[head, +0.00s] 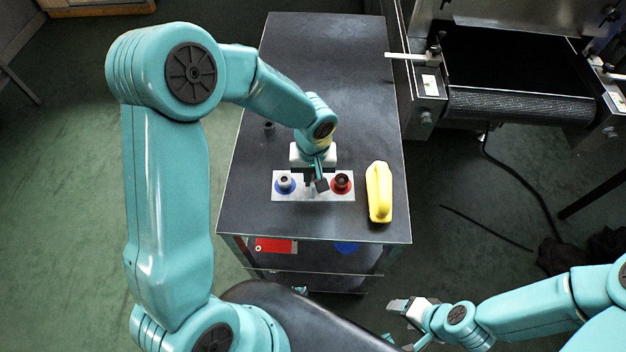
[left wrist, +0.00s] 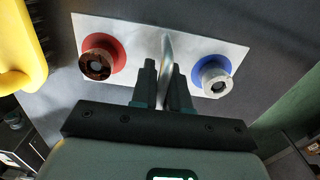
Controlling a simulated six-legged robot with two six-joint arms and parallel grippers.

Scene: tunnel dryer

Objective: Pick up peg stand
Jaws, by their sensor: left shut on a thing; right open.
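The peg stand is a flat light-grey plate (head: 313,196) near the front of the dark table. It carries a grey peg on a blue disc (head: 285,185) at left and a dark red-brown peg on a red disc (head: 341,183) at right. In the left wrist view the plate (left wrist: 205,45) shows a shiny metal handle (left wrist: 166,58) between the two pegs. My left gripper (head: 311,180) is shut on this handle; its fingers (left wrist: 164,85) lie on both sides of it. I cannot tell whether the plate touches the table. My right gripper (head: 402,308) is open and empty, low beside the table's front right.
The table's far part (head: 325,60) is clear. A conveyor (head: 520,75) stands at the right; a lower shelf holds red and blue items.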

